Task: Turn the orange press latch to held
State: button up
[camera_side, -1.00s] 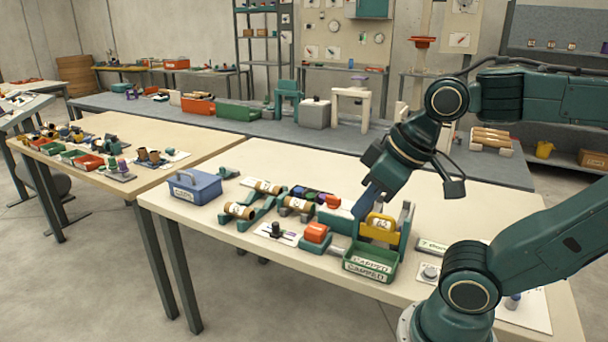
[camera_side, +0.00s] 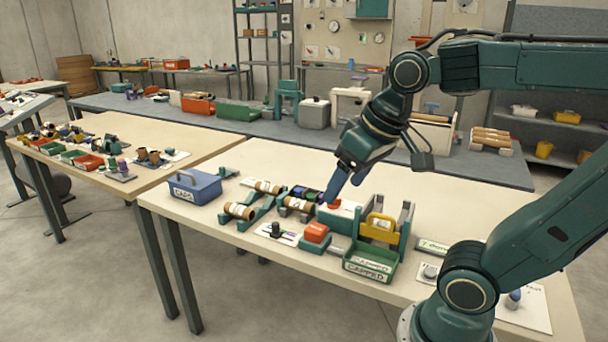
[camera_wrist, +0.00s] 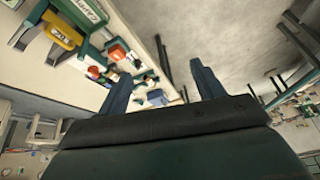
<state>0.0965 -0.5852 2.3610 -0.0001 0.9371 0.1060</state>
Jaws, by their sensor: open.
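An orange block (camera_side: 316,232) sits on a green base in front of the yellow-handled piece; a smaller orange-red part (camera_side: 334,204) lies behind it. I cannot tell which is the press latch. Both orange parts also show left of centre in the wrist view, the block (camera_wrist: 116,50) and the smaller part (camera_wrist: 93,72). My gripper (camera_side: 345,190) is open and empty, its fingers pointing down just above or behind the smaller orange part. Contact cannot be made out. In the wrist view the two fingers (camera_wrist: 163,88) are spread wide with nothing between them.
The yellow-handled piece (camera_side: 381,226) stands in a green frame to the right. A green tray labelled CAPPED (camera_side: 370,264) is in front of it. Rollers on green cradles (camera_side: 240,211) and a blue caddy (camera_side: 194,187) stand left.

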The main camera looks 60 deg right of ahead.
jog(key=w+d+m+g, duration=0.3)
jog(key=w+d+m, duration=0.5)
jog(key=w+d, duration=0.55)
jog(key=w+d+f+m+g, duration=0.1)
jog(key=d+f+m, duration=0.2)
jog(key=d, duration=0.6)
jog(key=w+d+f+m+g, duration=0.1)
jog(key=d+f+m, duration=0.3)
jog(key=d, duration=0.6)
notch_tip(320, 180, down, 2)
jog(key=shift+w+d+f+m, duration=0.1)
jog(key=shift+w+d+m, duration=0.05)
jog(key=shift+m, duration=0.15)
jog(key=shift+f, duration=0.1)
notch_tip(320, 180, down, 14)
jog(key=shift+r, duration=0.25)
jog(key=c, duration=1)
